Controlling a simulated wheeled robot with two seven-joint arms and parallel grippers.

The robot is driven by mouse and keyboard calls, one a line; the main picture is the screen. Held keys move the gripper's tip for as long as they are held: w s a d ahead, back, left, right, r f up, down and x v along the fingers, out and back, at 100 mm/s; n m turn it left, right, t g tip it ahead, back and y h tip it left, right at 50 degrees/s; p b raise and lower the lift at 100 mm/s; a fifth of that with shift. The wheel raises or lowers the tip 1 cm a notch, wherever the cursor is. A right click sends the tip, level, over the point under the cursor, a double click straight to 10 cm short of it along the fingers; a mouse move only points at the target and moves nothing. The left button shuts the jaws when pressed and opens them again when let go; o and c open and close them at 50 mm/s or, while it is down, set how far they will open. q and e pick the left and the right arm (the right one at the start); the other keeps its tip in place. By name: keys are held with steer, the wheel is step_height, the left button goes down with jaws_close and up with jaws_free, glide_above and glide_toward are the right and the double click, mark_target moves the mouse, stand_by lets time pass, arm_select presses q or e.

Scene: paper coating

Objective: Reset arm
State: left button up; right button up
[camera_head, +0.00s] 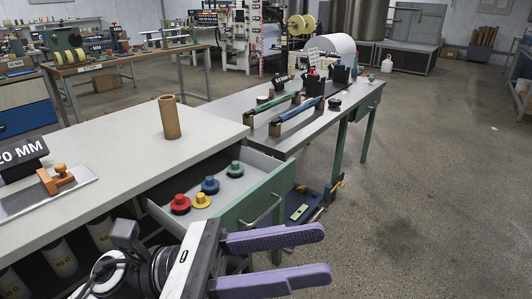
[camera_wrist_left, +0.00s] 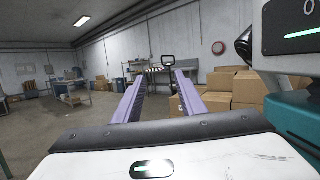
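My left gripper (camera_head: 300,257) is at the bottom of the head view, in front of the open drawer. Its two purple fingers are spread apart with nothing between them. The left wrist view also shows the empty fingers (camera_wrist_left: 158,98), pointing toward the far side of the room. My right gripper does not show in either view.
The open drawer (camera_head: 262,203) holds red (camera_head: 180,204), yellow (camera_head: 201,200), blue (camera_head: 210,185) and green (camera_head: 235,169) knobbed discs. A brown cardboard tube (camera_head: 169,117) stands on the worktop (camera_head: 110,150). Open floor (camera_head: 430,180) lies to the right. Cardboard boxes (camera_wrist_left: 230,92) are stacked in the wrist view.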

arm_select(q)
steer(key=w+a+f+n+t+y+p, duration=0.15)
steer(key=w+n+t, duration=0.25)
steer(key=n+t, duration=0.45)
steer(key=w+a+n+t, duration=0.3)
steer(key=w+n+t, duration=0.15)
steer(key=n, duration=0.65)
steer(key=w+a+f+n+t+y+p, duration=0.1)
steer(key=a+f+n+t+y, duration=0.1)
steer(key=a+f+n+y, duration=0.55)
steer(key=w+a+f+n+t+y+p, duration=0.15)
steer(key=f+n+y, duration=0.35)
steer(key=f+n, duration=0.55)
steer(key=s+a+f+n+g+y, duration=0.2)
steer(key=s+f+n+g, duration=0.1)
steer(key=s+f+n, duration=0.4)
steer(key=s+a+f+n+g+y, duration=0.2)
steer(key=s+f+n, duration=0.5)
steer(key=f, duration=0.6)
steer(key=shift+s+a+f+g+y+p, duration=0.15)
steer(key=shift+s+a+g+y+p, duration=0.15)
steer(key=shift+s+a+g, duration=0.7)
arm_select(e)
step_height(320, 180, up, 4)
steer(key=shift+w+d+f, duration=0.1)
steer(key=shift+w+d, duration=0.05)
arm_select(q)
steer(key=shift+d, duration=0.2)
